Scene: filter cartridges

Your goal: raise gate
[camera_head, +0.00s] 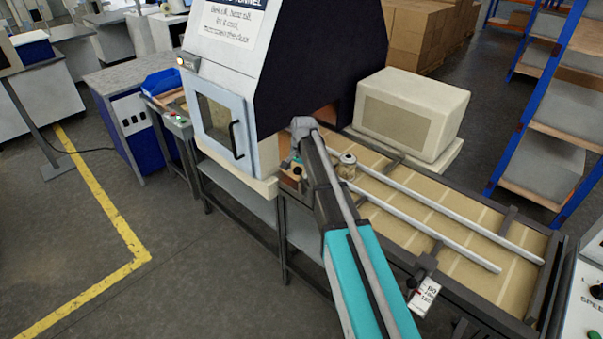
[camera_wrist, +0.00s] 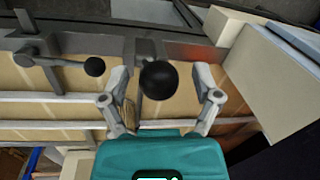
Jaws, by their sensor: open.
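In the wrist view a black ball knob (camera_wrist: 158,80) sits between the two grey fingers of my gripper (camera_wrist: 161,76). The fingers stand apart on either side of it, with gaps visible. A grey metal bar (camera_wrist: 144,47) runs behind the knob across the conveyor; I take it for part of the gate, but its full shape is hidden. In the head view my gripper (camera_head: 296,168) is at the tunnel's conveyor mouth, mostly covered by my arm.
A second black knob (camera_wrist: 95,66) on a rod lies left in the wrist view. The tunnel housing (camera_head: 226,125) rises left of my arm. A beige box-shaped unit (camera_head: 412,113) stands behind the conveyor (camera_head: 509,278). Two pale guide rails run along the belt, which is clear at right.

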